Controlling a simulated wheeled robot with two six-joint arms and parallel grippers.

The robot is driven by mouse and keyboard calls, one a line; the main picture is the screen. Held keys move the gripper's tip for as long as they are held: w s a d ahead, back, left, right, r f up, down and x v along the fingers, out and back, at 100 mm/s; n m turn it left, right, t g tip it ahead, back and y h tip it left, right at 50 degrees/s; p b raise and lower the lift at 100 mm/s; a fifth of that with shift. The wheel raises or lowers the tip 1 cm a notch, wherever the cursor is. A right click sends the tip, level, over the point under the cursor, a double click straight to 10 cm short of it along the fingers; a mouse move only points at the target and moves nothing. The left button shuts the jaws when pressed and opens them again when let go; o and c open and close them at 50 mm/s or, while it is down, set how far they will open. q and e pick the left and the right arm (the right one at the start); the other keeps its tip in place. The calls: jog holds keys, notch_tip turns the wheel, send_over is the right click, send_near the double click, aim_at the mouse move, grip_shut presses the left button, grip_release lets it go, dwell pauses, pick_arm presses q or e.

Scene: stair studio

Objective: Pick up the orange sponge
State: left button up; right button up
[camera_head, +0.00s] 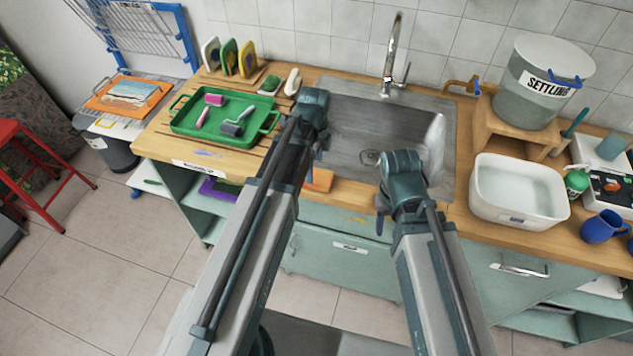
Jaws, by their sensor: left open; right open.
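An orange block that looks like the orange sponge (319,180) lies on the wooden counter's front strip, before the sink. My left arm covers its left part. My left gripper (320,143) is above and behind the sponge, near the sink's left edge, apart from it in the picture. My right gripper (381,222) is to the right of the sponge, at the counter's front edge. Both grippers are open, and nothing shows in them. Their fingers are mostly hidden by my own wrists.
A steel sink (350,120) with a tall faucet (391,50) lies behind. A green tray (190,128) with rollers sits left. A white basin (518,192), a bucket labelled SETTLING (535,85) and a blue mug (601,228) stand right. The counter's front strip is narrow.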

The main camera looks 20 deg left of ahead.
aim_at(317, 176)
pick_arm(q)
jog(key=f+b, duration=0.2)
jog(key=f, duration=0.1)
jog(key=shift+s+d, duration=0.15)
jog(key=shift+d, duration=0.2)
jog(key=shift+f+b, duration=0.5)
jog(key=shift+r, duration=0.15)
jog(key=c, duration=1.2)
jog(key=shift+o, duration=0.2)
